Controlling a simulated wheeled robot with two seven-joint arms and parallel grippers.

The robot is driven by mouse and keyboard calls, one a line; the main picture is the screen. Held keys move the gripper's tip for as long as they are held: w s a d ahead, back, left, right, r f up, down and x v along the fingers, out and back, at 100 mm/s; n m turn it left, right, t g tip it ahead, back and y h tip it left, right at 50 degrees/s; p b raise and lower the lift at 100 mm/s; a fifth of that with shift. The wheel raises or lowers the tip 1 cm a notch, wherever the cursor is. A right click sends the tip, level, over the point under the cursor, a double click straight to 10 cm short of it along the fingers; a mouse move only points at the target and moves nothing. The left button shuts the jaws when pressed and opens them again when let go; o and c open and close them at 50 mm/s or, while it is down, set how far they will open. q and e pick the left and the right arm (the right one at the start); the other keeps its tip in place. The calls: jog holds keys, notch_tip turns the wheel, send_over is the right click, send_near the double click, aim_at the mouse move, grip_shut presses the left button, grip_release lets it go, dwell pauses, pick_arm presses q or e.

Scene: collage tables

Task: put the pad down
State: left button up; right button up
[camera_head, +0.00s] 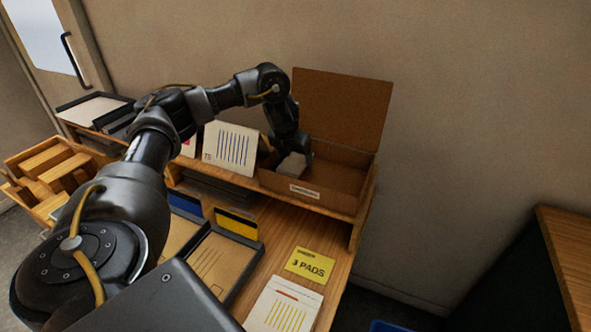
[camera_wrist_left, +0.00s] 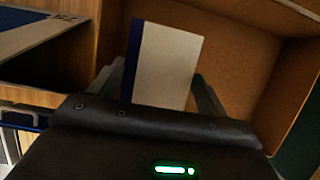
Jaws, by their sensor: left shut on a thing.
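My left gripper (camera_head: 289,150) reaches over the left part of an open cardboard box on the shelf. It is shut on a pale pad (camera_head: 292,165). In the left wrist view the pad (camera_wrist_left: 166,65) has a dark blue strip along its left edge and sits between the two fingers. The box (camera_head: 345,178) has its lid raised at the back and a white label on its front. The box's inner floor and wall (camera_wrist_left: 235,50) show behind the pad. Whether the pad touches the box floor I cannot tell. My right gripper is not in view.
A card with blue stripes (camera_head: 229,147) stands left of the box. Below are a yellow "3 PADS" card (camera_head: 310,265), a sheet with yellow stripes (camera_head: 283,308) and trays with envelopes (camera_head: 222,262). A wooden crate (camera_head: 45,172) is at the far left. The right part of the box is clear.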

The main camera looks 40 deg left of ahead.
aim_at(294, 160)
pick_arm(q)
jog(key=shift+w+a+f, duration=0.1)
jog(key=shift+w+f, duration=0.2)
jog(key=shift+w, duration=0.1)
jog(key=shift+w+f, duration=0.15)
jog(key=shift+f, duration=0.15)
notch_tip(294, 160, down, 2)
jog(key=shift+f+p, duration=0.15)
jog(key=shift+p, duration=0.5)
jog(key=shift+a+f, duration=0.1)
jog(key=shift+f, duration=0.15)
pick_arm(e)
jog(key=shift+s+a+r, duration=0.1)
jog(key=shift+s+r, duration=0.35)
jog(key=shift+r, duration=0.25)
pick_arm(q)
jog(key=o, duration=1.1)
jog(key=shift+f, duration=0.1)
